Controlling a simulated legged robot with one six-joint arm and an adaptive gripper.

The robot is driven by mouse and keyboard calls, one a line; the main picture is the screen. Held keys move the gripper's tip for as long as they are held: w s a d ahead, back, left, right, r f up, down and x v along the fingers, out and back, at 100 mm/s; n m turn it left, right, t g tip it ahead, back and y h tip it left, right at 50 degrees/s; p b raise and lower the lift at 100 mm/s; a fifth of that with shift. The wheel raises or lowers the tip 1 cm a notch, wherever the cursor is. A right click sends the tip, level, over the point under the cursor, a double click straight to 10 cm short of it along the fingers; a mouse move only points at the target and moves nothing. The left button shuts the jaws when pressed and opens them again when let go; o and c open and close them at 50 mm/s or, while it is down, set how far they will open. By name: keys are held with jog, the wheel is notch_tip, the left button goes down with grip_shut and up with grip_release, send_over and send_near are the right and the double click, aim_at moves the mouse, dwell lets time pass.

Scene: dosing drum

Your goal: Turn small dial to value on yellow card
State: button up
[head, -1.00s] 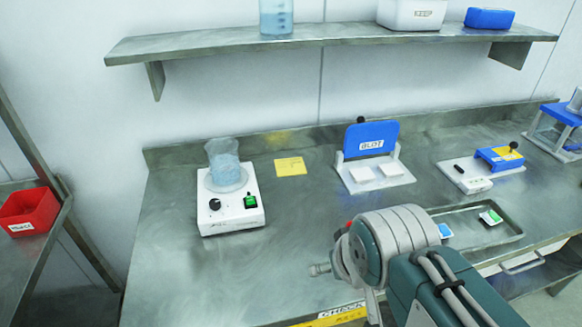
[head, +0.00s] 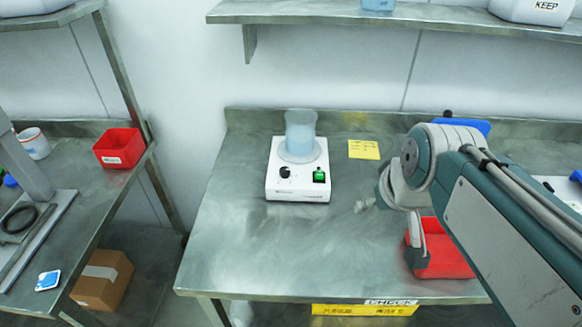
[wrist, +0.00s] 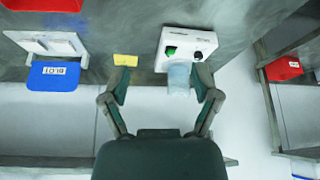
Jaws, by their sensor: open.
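The small dial (head: 285,171) is a black knob on the front left of a white stirrer (head: 297,194). A green switch (head: 319,175) sits to its right, and a beaker of bluish liquid (head: 300,133) stands on top. The yellow card (head: 363,149) lies flat to the right; its writing is too small to read. In the upside-down wrist view, my gripper (wrist: 160,78) is open and empty, its fingers spread. The dial (wrist: 197,54) and stirrer appear beyond the fingers, apart from them; the card (wrist: 126,60) shows near the left finger.
A red bin (head: 450,262) stands at the bench front, partly behind my arm. A blue-lidded device (head: 470,124) is mostly hidden by the arm. Another red bin (head: 118,148) sits on the left table. Bench space before the stirrer is clear.

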jog(key=w+a+f+n+g+y, duration=0.1)
jog(key=w+a+n, duration=0.45)
jog(key=w, duration=0.85)
jog(key=n+g+y, duration=0.1)
send_near(285, 170)
jog(key=x, duration=1)
jog(key=shift+r, duration=0.1)
grip_shut()
